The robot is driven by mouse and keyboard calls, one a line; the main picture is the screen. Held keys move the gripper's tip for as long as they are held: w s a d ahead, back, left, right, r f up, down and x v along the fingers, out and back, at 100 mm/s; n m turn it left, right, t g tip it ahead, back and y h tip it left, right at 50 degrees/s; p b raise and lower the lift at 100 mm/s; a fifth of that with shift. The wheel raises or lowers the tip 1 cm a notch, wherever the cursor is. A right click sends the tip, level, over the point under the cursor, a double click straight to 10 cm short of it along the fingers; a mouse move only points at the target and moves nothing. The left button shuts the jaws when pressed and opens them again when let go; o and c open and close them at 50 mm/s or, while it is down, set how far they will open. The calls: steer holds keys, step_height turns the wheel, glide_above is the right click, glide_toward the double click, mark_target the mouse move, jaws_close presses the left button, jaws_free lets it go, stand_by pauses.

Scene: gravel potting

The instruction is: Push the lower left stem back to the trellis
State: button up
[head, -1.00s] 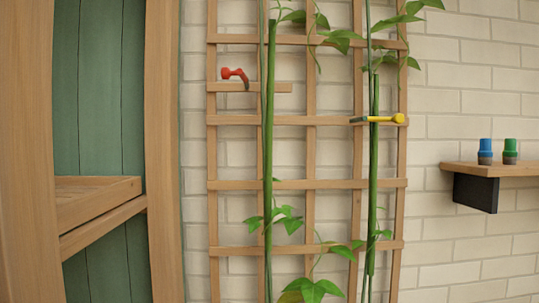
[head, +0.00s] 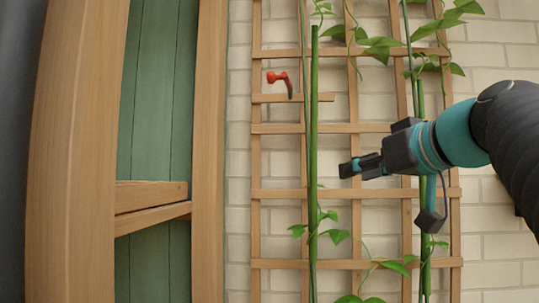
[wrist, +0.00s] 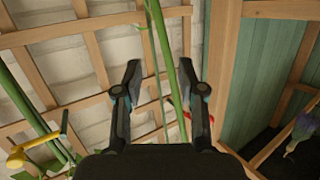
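The lower left stem (head: 314,150) is a thick green stem in front of the wooden trellis (head: 380,194), beside a thin vertical line. Its upper end is free near the trellis top. My gripper (head: 346,170) reaches in from the right and points left, its fingertips a little right of the stem in the head view. In the wrist view my gripper (wrist: 160,72) is open and empty, and the stem (wrist: 166,45) crosses the gap between its fingers, beyond them. I cannot tell how far the stem stands off the trellis.
A red clip (head: 280,79) sits on a short wooden ledge left of the stem. A yellow clip (wrist: 40,142) is at the right stem (head: 421,110), partly behind my arm. A wooden post (head: 209,150) and green boards (head: 160,100) stand left. Leaves hang low on both stems.

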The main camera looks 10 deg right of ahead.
mark_target(316, 131)
step_height(316, 131, up, 8)
steer(key=s+n+t+y+b, duration=0.1)
steer(key=s+n+t+y, duration=0.1)
steer(key=s+n, duration=0.1)
steer(key=p+x, duration=0.2)
steer(key=x, duration=1.1)
steer(key=shift+d+p, duration=0.1)
steer(key=shift+p, duration=0.3)
steer(key=shift+w+a+f+h, duration=0.2)
steer(key=shift+w+a+h, duration=0.1)
steer(key=shift+w, duration=0.25)
steer(key=shift+c, duration=0.2)
steer(key=shift+d, duration=0.1)
jaws_close()
